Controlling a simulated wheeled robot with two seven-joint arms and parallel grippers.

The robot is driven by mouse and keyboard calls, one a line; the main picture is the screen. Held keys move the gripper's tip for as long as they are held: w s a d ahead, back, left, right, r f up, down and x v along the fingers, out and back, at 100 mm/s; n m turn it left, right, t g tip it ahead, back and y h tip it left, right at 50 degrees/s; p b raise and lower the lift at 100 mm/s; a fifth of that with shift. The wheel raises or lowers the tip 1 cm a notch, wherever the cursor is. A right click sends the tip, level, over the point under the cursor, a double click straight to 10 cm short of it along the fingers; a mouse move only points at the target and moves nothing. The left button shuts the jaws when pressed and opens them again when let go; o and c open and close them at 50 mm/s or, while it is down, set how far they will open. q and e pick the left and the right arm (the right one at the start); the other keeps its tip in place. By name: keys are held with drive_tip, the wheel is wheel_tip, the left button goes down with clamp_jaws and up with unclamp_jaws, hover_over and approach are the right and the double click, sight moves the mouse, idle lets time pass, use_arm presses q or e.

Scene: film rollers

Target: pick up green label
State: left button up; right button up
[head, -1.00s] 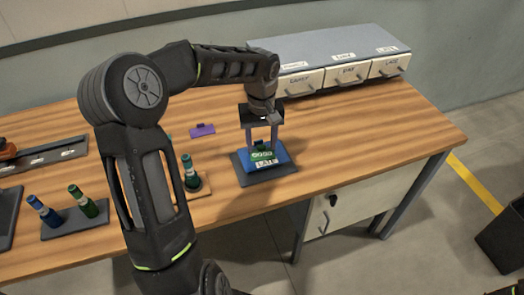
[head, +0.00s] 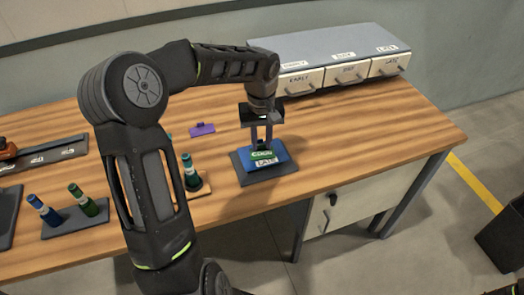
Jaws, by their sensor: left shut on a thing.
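The green label (head: 263,155) is a small green piece with white lettering. It is at the top of a blue block (head: 281,166) that has a white "LATE" tag (head: 265,164) on its front. The block is on a dark grey mat (head: 244,177) on the wooden table. My left gripper (head: 263,149) points down over the block, with its two fingers close together and shut on the green label. Whether the label is clear of the block cannot be told. My right gripper is not in view.
A purple piece (head: 202,129) lies behind on the table. Green and blue bottles stand at left, one green bottle (head: 190,173) on a small wooden base. A grey-topped drawer unit (head: 338,74) stands at the back right. The table's right side is clear.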

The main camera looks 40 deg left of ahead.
sight(262, 145)
use_arm(q)
clamp_jaws()
wheel_tip(262, 145, up, 10)
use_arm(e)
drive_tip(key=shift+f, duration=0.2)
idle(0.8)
